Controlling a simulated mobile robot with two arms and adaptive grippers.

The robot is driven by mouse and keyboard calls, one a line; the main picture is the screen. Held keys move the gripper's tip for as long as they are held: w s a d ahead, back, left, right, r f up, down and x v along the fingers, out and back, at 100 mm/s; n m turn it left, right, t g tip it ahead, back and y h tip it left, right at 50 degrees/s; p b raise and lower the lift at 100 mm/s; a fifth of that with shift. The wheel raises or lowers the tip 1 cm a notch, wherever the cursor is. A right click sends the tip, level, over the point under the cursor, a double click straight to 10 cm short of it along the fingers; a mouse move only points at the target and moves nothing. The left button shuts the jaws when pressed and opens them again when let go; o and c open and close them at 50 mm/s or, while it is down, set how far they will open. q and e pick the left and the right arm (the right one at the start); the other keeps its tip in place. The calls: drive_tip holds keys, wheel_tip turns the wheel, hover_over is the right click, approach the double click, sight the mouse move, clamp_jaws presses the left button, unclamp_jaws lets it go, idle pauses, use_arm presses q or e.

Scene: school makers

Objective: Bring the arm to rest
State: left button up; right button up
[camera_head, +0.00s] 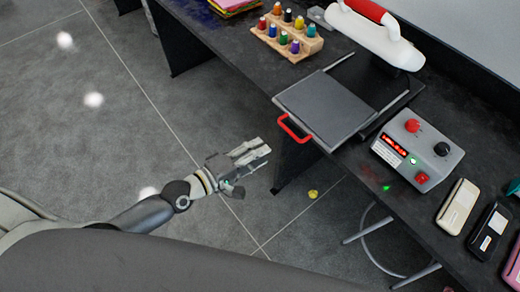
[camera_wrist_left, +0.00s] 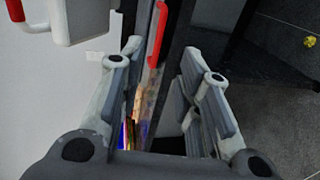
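My left arm (camera_head: 145,215) reaches in from the lower left over the floor. Its gripper (camera_head: 262,152) is off the table, to the left of and below the red handle of a dark flat plate. In the left wrist view the two fingers of the left gripper (camera_wrist_left: 160,60) stand apart, and I see nothing held between them. My right gripper is in neither view.
The dark table (camera_head: 235,45) carries the dark plate (camera_head: 325,105) with its red handle (camera_head: 292,128), a control box (camera_head: 440,150), a bottle rack (camera_head: 285,38) and cases (camera_head: 458,205). A small yellow object (camera_head: 313,194) lies on the floor. The floor at left is clear.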

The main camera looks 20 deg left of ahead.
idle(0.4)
use_arm(q)
drive_tip(key=s+a+f+m+g+y, duration=0.2)
drive_tip(key=s+a+f, duration=0.15)
drive_tip(key=f, duration=0.65)
drive_tip(key=s+a+f+m+g+y, duration=0.1)
drive_tip(key=s+a+f+m+y, duration=0.3)
drive_tip(key=f, duration=0.7)
drive_tip(key=a+f+g+y, duration=0.15)
drive_tip(key=a+f, duration=0.35)
drive_tip(key=f, duration=0.5)
drive_tip(key=s+f+m+g, duration=0.2)
drive_tip(key=s+f, duration=0.3)
drive_tip(key=s, duration=0.4)
drive_tip(key=s+f+m+g+y, duration=0.1)
drive_tip(key=s+f+m+g, duration=0.1)
drive_tip(key=s+f, duration=0.3)
drive_tip(key=s+f+m+g, duration=0.3)
drive_tip(key=s+f, duration=0.2)
drive_tip(key=s, duration=0.8)
drive_tip(key=shift+s+d+f+y, duration=0.3)
drive_tip(key=shift+s+d+y, duration=0.05)
drive_tip(key=shift+d, duration=0.1)
drive_tip(key=shift+w, duration=0.1)
